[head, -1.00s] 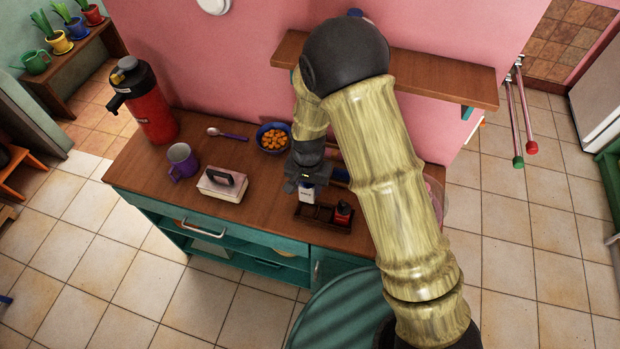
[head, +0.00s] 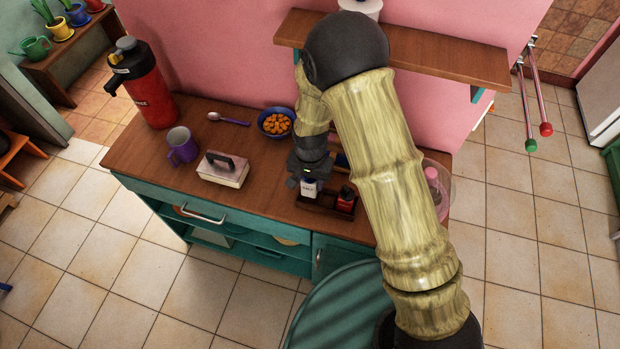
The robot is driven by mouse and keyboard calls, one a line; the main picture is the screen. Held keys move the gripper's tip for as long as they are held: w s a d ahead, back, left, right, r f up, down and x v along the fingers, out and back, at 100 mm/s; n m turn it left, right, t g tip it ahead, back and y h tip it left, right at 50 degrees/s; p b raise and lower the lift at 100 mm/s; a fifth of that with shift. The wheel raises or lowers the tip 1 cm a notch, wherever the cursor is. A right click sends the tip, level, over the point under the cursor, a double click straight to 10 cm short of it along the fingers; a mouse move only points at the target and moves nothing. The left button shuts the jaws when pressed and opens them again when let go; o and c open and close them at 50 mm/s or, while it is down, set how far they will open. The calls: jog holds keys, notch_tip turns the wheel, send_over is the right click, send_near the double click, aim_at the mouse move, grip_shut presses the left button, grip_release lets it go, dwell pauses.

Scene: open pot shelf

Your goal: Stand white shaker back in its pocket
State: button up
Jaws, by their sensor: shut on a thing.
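The white shaker (head: 309,188) is upright at the left end of the dark wooden caddy (head: 325,207) on the counter. My gripper (head: 309,177) is shut on the shaker's upper part from above. The shaker's lower end meets the left pocket in the picture; I cannot tell whether it rests on the pocket floor. The red shaker (head: 346,201) with a dark top stands in the caddy's right end. The gripper and arm hide part of the area behind the caddy.
A butter-dish-like box (head: 222,170) with a dark handle, a purple mug (head: 182,146) and a blue bowl of orange pieces (head: 276,123) stand to the left. A pink bottle (head: 434,182) is right of my arm. A wall shelf (head: 440,55) hangs behind.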

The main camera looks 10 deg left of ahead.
jog(key=shift+f, duration=0.6)
jog(key=shift+f+b, duration=1.15)
jog(key=shift+f, duration=0.35)
dwell(2.5)
jog(key=o, duration=1.2)
jog(key=shift+c, duration=0.2)
jog(key=shift+r, duration=0.15)
notch_tip(320, 180, up, 17)
jog(key=b, duration=0.2)
jog(key=shift+r+b, duration=0.1)
jog(key=shift+b, duration=0.2)
jog(key=s+d+r+t, duration=0.1)
jog(key=s+d, duration=0.2)
jog(key=d, duration=0.9)
jog(key=s+d+r+n+t, duration=0.1)
jog(key=s+d, duration=0.3)
jog(key=d, duration=0.9)
jog(key=shift+s+d+r+t, duration=0.15)
jog(key=shift+d+t, duration=0.15)
